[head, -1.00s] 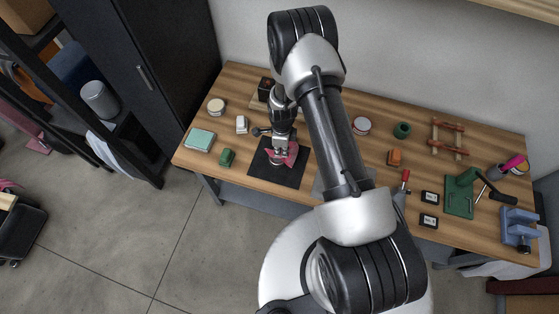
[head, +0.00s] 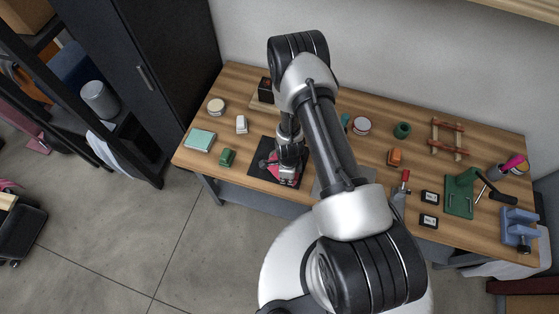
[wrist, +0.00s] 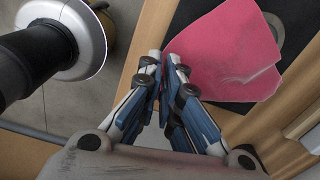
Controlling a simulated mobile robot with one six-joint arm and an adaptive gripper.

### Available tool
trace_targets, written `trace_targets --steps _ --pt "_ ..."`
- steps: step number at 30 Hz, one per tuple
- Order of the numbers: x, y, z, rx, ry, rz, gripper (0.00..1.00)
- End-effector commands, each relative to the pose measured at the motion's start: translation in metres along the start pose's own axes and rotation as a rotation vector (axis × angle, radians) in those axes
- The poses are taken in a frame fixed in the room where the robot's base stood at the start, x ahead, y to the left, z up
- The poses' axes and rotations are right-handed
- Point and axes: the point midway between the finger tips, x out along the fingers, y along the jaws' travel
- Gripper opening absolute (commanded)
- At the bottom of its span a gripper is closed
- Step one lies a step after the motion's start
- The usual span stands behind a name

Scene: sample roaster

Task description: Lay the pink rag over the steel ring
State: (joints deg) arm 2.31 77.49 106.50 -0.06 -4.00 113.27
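The pink rag (wrist: 225,55) lies spread over the black mat and part of the steel ring (wrist: 285,28) in the wrist view. Part of the ring shows past the rag's upper right edge; the rest is hidden. In the head view, the rag (head: 272,161) shows beside and under my gripper (head: 287,180), low over the mat. In the wrist view my gripper (wrist: 163,58) has its fingertips close together at the rag's left corner, seemingly pinching it. The ring is hidden in the head view.
The black mat (head: 262,147) lies on the wooden table near its front edge. A green block (head: 227,157), a white object (head: 241,124) and a teal box (head: 200,140) stand left of it. A dark box (head: 266,90) stands behind. Right of my arm are a clamp and tools.

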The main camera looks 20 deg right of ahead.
Motion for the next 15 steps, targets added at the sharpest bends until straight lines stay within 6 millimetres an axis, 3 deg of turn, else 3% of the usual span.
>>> trace_targets --steps 15 --pt "-0.0003 -0.0003 0.0001 0.000 0.000 0.000 0.38"
